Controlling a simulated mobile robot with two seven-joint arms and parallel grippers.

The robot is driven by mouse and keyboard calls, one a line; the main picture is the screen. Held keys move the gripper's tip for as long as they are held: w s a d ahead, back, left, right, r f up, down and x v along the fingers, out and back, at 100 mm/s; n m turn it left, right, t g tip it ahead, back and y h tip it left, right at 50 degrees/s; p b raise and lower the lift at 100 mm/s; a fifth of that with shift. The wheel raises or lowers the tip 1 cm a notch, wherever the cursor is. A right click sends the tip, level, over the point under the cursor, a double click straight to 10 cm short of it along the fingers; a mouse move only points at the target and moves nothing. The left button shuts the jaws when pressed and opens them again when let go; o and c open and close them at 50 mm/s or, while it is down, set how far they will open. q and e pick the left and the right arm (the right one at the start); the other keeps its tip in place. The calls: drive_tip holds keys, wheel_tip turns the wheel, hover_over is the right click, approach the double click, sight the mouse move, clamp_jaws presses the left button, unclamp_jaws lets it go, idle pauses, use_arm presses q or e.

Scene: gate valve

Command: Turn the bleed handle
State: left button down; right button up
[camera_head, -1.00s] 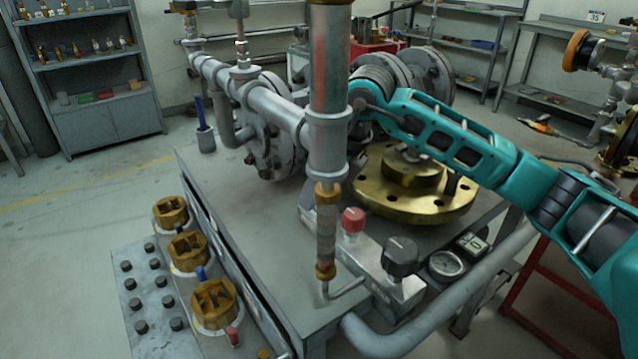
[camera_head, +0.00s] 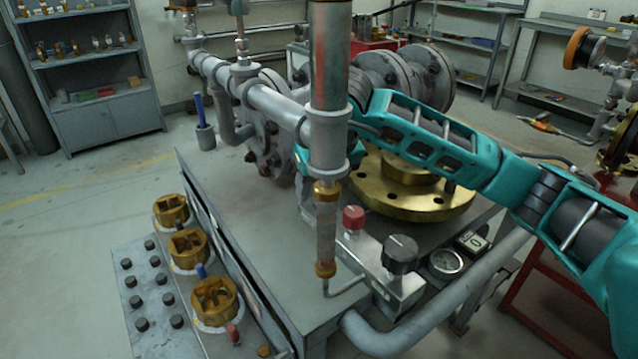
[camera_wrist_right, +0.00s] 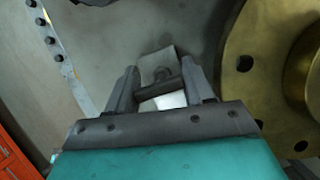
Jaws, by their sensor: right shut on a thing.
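In the right wrist view, the two grey fingers of my right gripper (camera_wrist_right: 158,90) are closed on a short dark bar (camera_wrist_right: 168,87), which looks like the bleed handle. A stem end and a pale block show just beyond the bar. In the head view my teal right arm reaches in from the right, over the brass flange (camera_head: 408,200). Its wrist passes behind the vertical pipe (camera_head: 328,80), which hides the gripper and the handle there. My left gripper is not in view.
A block with a red knob (camera_head: 353,217) and a black knob (camera_head: 399,254) stands at the bench's front, beside a round gauge (camera_head: 446,262). Large grey flanged pipework (camera_head: 268,115) stands behind. Brass castle-shaped fittings (camera_head: 214,300) line the left side. The bench top left of the pipe is clear.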

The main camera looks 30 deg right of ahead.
drive_tip(key=shift+d, duration=0.1)
drive_tip(key=shift+c, duration=0.3)
drive_tip(key=o, duration=1)
drive_tip(key=shift+p+v, duration=1.3)
drive_tip(key=shift+v, duration=5.15)
